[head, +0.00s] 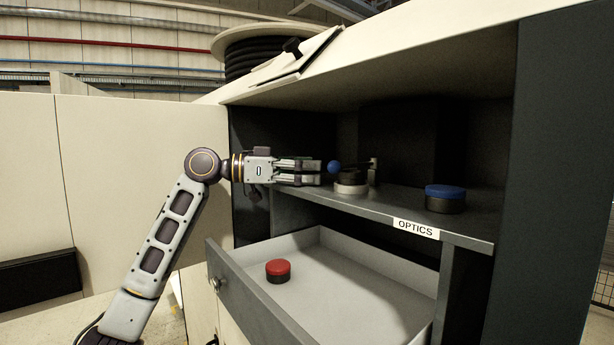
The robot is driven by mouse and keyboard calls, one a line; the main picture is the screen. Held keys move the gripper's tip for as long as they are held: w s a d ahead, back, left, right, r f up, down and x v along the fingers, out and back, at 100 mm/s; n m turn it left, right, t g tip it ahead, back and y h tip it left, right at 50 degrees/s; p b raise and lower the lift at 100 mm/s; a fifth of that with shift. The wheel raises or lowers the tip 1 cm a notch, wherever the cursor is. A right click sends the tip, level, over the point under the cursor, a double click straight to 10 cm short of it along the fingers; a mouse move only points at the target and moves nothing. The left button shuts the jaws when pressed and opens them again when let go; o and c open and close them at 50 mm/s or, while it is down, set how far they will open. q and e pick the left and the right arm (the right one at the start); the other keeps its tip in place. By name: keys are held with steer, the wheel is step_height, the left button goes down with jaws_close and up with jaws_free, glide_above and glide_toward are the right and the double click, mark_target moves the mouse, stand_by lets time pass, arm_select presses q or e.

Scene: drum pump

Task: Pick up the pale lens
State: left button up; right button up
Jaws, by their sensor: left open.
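The pale lens (351,188) stands on the shelf (400,207) labelled "OPTICS". Its pale band shows at the bottom, with a dark part above it. My left gripper (318,173) reaches in from the left over the shelf. It is open and empty, with its fingers pointing right, just left of the lens and apart from it as far as I can tell. My right gripper is not in view.
A black lens with a blue top (445,192) stands farther right on the shelf. Below, an open drawer (370,275) holds a red-topped lens (278,268). A small upright piece (373,168) stands behind the pale lens. The cabinet top (400,55) overhangs the shelf.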

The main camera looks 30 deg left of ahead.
arm_select(q)
steer(key=shift+c, duration=0.4)
steer(key=c, duration=1.1)
steer(key=shift+d+r, duration=0.1)
